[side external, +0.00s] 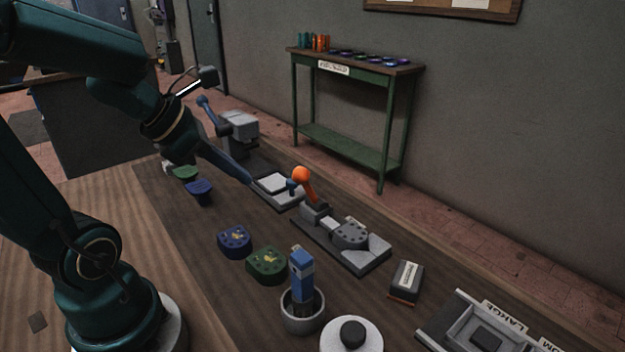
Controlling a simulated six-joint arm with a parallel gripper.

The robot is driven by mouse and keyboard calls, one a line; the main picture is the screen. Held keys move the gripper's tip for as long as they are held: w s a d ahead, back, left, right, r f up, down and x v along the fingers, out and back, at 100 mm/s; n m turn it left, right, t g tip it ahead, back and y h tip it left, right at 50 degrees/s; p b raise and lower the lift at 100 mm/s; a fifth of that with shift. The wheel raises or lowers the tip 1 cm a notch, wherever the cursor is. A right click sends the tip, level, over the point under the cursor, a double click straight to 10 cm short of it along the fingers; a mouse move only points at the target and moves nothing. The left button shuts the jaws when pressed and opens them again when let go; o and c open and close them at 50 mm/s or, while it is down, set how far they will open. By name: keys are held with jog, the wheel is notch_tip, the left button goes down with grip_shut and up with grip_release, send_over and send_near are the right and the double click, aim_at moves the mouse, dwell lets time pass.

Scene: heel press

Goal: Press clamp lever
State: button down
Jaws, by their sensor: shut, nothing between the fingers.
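The clamp lever (307,189) has an orange ball knob (301,174) and stands tilted up at the far left end of a grey clamp fixture (345,237). A small dark blue piece (292,187) shows just left of the knob. My gripper (249,181) points down to the right, with its long slim fingers shut and empty. Its tips appear to the left of the lever, apart from it in the picture, over or near a grey block with a white top (276,188). The height of the tips above the table is hard to judge.
A grey press (238,128) with a blue-knobbed lever stands behind my gripper. Blue (234,241) and green (267,264) heel-shaped pieces lie nearer. A grey cup (302,312) holds a blue tool. A small dark box (406,281) and a labelled tray (470,325) lie right.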

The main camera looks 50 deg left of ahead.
aim_at(308, 187)
jog(key=shift+s+a+f, duration=0.1)
jog(key=shift+a+f, duration=0.05)
jog(key=shift+a, duration=0.2)
jog(key=x, duration=1)
jog(key=shift+f, duration=0.15)
jog(key=w, duration=0.1)
jog(key=w+r, duration=0.2)
jog(key=shift+w+d, duration=0.3)
jog(key=shift+d, duration=0.05)
